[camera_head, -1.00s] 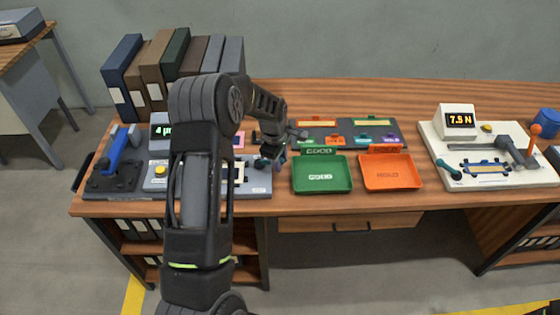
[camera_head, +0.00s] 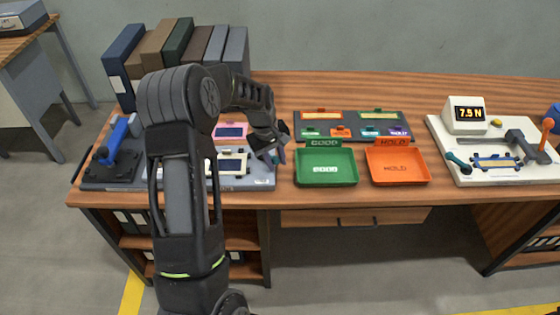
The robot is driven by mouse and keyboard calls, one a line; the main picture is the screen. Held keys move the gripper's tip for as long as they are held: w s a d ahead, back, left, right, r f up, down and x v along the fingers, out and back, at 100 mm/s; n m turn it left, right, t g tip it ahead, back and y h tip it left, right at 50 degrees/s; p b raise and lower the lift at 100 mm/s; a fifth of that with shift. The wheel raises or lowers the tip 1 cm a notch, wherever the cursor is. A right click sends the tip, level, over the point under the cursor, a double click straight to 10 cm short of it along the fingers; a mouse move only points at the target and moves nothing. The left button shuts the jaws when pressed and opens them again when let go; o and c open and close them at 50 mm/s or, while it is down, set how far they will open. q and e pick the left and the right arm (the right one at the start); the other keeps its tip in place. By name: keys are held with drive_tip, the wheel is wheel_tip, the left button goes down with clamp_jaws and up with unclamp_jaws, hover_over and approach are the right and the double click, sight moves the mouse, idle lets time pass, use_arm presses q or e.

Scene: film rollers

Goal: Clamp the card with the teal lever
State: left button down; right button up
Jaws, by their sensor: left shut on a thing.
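A pale card (camera_head: 234,167) with a dark edge lies on the grey fixture (camera_head: 262,182) at the left of the desk, partly behind my left arm. My left gripper (camera_head: 274,151) is at the right end of this fixture, to the right of the card. It is shut on a small part, and a bit of the teal lever (camera_head: 282,156) shows at its fingertips. The fingers hide most of the lever, so its angle cannot be told. Another teal handle (camera_head: 457,161) is on the white tester at the right. My right gripper is not in view.
A pink item (camera_head: 230,132) stands behind the card. A blue-handled press (camera_head: 116,145) is at the far left. A green tray (camera_head: 326,178) and an orange tray (camera_head: 397,178) lie right of my gripper. Binders (camera_head: 172,62) stand at the back left.

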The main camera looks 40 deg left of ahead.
use_arm(q)
drive_tip(key=m, duration=0.1)
drive_tip(key=s+m+b, duration=0.1)
drive_tip(key=shift+s+a+f+m, duration=0.1)
drive_tip(key=shift+s+a+m, duration=0.2)
drive_tip(key=shift+a+m, duration=0.1)
drive_tip(key=shift+s+a+m+g+h+b, duration=0.25)
drive_tip(key=shift+s+a+m+b, duration=0.15)
drive_tip(key=shift+m, duration=0.6)
drive_tip(key=shift+s+a+m+g+h+b, duration=0.3)
drive_tip(key=shift+s+m, duration=0.2)
drive_tip(key=shift+m, duration=0.5)
drive_tip(key=c, duration=1.1)
unclamp_jaws()
drive_tip(key=shift+c, duration=0.2)
drive_tip(key=shift+r, duration=0.2)
wheel_tip(320, 180, up, 8)
drive_tip(key=a, duration=0.1)
drive_tip(key=shift+s+a+f+b, duration=0.2)
drive_tip(key=shift+s+f+b, duration=0.05)
drive_tip(key=shift+s+b, duration=0.1)
